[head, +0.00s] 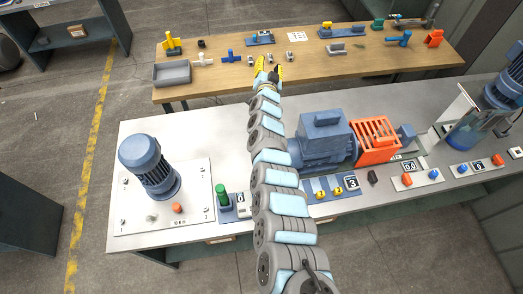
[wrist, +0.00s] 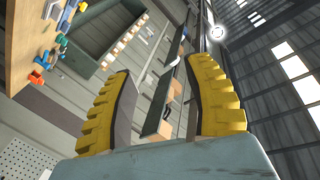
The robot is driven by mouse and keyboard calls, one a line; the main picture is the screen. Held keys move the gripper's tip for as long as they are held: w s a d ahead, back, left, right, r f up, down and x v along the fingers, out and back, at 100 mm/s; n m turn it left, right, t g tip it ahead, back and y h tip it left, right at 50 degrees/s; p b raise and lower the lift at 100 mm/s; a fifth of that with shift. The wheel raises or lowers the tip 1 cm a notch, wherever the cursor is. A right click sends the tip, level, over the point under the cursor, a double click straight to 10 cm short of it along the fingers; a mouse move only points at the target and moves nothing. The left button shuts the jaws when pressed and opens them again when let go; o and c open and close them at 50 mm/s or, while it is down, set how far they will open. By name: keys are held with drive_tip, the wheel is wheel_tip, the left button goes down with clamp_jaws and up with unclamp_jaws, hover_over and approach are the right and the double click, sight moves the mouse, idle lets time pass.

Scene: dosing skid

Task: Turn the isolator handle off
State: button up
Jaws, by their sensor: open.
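I cannot pick out the isolator handle for certain. My gripper (head: 268,69) is over the near edge of the wooden table, well away from these knobs. In the wrist view my gripper (wrist: 163,85) has its yellow ribbed fingers wide apart with nothing between them.
The near bench (head: 133,238) carries an upright blue motor (head: 150,167), a blue horizontal motor (head: 321,140) and an orange guard (head: 375,140). A green-topped part (head: 221,194) stands beside my arm. The wooden table (head: 225,81) behind holds a grey tray (head: 172,74) and several fittings.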

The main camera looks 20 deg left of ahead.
drive_tip(key=s+a+f+n+g+y+b, duration=0.2)
drive_tip(key=s+a+f+n+g, duration=0.4)
drive_tip(key=s+a+f+g, duration=0.15)
drive_tip(key=s+d+f+n+g+h, duration=0.3)
drive_tip(key=s+d+f+g+h, duration=0.2)
drive_tip(key=s+d+f, duration=0.65)
drive_tip(key=b+x, duration=0.4)
drive_tip(key=d+b+x, duration=0.1)
drive_tip(key=b+x, duration=0.9)
drive_tip(key=shift+s+d+f, duration=0.1)
drive_tip(key=shift+d+f, duration=0.05)
drive_tip(key=shift+d, duration=0.1)
drive_tip(key=shift+x, duration=0.8)
drive_tip(key=shift+d, duration=0.15)
clamp_jaws()
